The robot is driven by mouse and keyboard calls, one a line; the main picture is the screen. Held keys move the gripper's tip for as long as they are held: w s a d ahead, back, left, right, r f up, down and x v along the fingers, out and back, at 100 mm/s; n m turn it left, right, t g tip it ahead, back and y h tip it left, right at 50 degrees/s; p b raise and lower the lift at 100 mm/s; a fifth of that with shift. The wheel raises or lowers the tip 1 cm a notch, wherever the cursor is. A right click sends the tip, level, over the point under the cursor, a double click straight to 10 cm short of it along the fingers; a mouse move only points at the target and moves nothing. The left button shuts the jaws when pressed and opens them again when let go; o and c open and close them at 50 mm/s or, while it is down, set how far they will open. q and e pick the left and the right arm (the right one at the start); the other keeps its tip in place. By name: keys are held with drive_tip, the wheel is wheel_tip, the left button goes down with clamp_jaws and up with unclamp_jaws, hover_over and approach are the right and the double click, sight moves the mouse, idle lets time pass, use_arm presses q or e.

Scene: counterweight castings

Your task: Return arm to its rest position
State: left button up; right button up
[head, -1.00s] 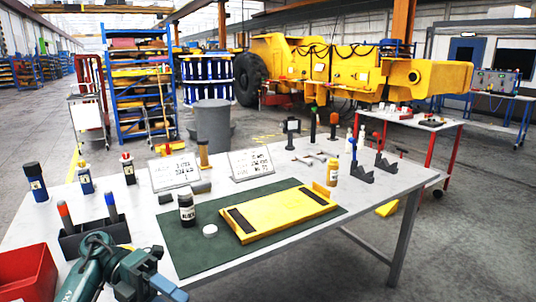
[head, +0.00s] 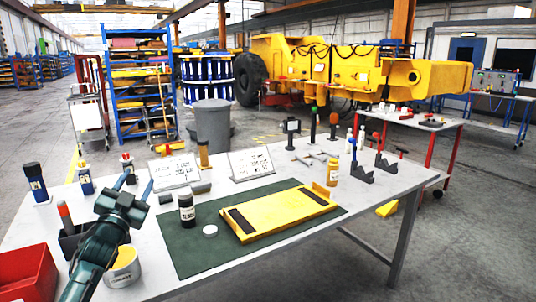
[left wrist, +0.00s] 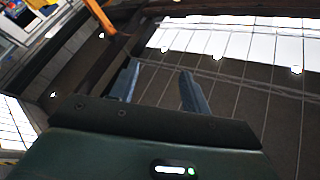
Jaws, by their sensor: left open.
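My left gripper (head: 134,187) is open and empty at the left of the white table, its two blue-grey fingers pointing up and away in the head view. In the left wrist view the open fingers (left wrist: 160,88) have nothing between them, with the ceiling and roof lights behind. The arm hides part of the dark holder (head: 70,240) with the orange-topped marker (head: 65,212). My right gripper is not in view.
A green mat (head: 195,262) bears a yellow plate (head: 280,212), a black jar (head: 186,210) and a white lid (head: 210,230). An open tin (head: 122,275) stands close right of my left arm. A red bin (head: 25,275) is at the near left. Several bottles line the table's left.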

use_arm(q)
drive_tip(key=w+a+f+n+g+y, duration=0.1)
drive_tip(key=a+f+n+g+y, duration=0.25)
drive_tip(key=f, duration=0.35)
drive_tip(key=s+d+f+g+h, duration=0.1)
drive_tip(key=s+d+f+g, duration=0.1)
drive_tip(key=s+d+f, duration=0.45)
drive_tip(key=s+d+f+g+h, duration=0.2)
drive_tip(key=s+f, duration=0.1)
drive_tip(key=f, duration=0.6)
drive_tip(key=s+d+f+g+h, duration=0.1)
drive_tip(key=s+d+f, duration=0.3)
drive_tip(key=s, duration=0.6)
drive_tip(key=s+d+f+g, duration=0.1)
drive_tip(key=s+d+f, duration=0.3)
drive_tip(key=s, duration=0.6)
drive_tip(key=s+d+f+g+h, duration=0.1)
drive_tip(key=s+d+f, duration=0.3)
drive_tip(key=s, duration=0.6)
drive_tip(key=shift+d+n+g+h, duration=0.35)
drive_tip(key=shift+d+g, duration=0.2)
drive_tip(key=shift+d, duration=0.05)
